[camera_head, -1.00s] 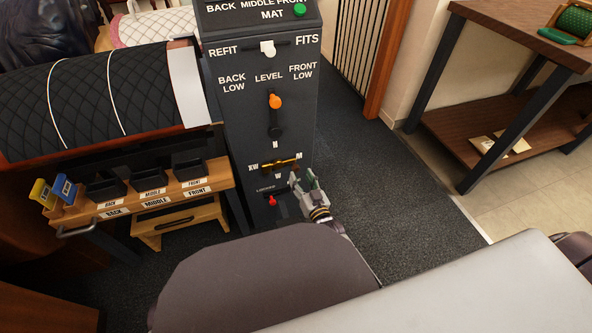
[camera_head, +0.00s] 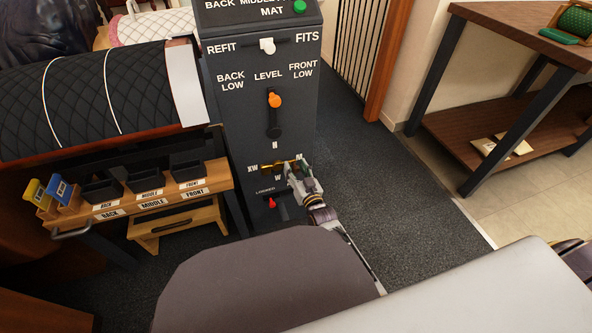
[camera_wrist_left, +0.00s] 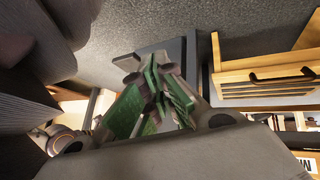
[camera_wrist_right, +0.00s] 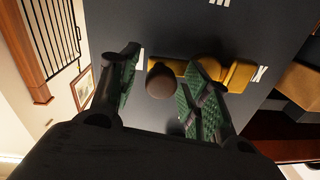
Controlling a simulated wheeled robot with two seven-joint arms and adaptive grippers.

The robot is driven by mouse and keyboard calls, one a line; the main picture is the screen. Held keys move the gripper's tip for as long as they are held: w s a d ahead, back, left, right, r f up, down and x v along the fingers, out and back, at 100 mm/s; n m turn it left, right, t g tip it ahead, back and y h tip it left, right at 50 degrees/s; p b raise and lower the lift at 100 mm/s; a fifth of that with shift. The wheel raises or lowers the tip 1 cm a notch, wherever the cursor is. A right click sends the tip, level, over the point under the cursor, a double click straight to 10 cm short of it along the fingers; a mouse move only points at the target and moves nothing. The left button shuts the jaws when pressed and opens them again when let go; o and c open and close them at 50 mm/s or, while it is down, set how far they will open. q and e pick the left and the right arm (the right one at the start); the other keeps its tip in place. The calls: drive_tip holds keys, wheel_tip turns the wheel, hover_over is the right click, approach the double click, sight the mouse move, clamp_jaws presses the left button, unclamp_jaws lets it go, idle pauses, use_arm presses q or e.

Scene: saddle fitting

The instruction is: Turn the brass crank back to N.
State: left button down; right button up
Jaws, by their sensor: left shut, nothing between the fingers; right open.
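The brass crank (camera_head: 267,168) is on the front of the dark column, among the marks N above, XW at left, M at right and W below. Its bar lies about level. In the right wrist view the brass bar (camera_wrist_right: 240,76) runs across, with its dark round knob (camera_wrist_right: 161,81) at the M side. My right gripper (camera_head: 297,170) is open at the crank's right end. Its green-padded fingers (camera_wrist_right: 165,70) stand on either side of the knob; contact cannot be told. My left gripper (camera_wrist_left: 155,85) shows only in its wrist view, shut and empty.
Above the crank are an orange-knobbed lever (camera_head: 274,101) and a white knob (camera_head: 267,46). A red knob (camera_head: 272,203) is below it. A wooden bench (camera_head: 220,184) with dark bins stands at left. Carpet (camera_head: 390,190) is clear at right.

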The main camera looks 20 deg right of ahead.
drive_tip(key=c, duration=0.5)
clamp_jaws()
use_arm(q)
drive_tip(key=shift+w+d+r, duration=0.2)
drive_tip(key=shift+w, duration=0.1)
drive_tip(key=shift+s, duration=0.1)
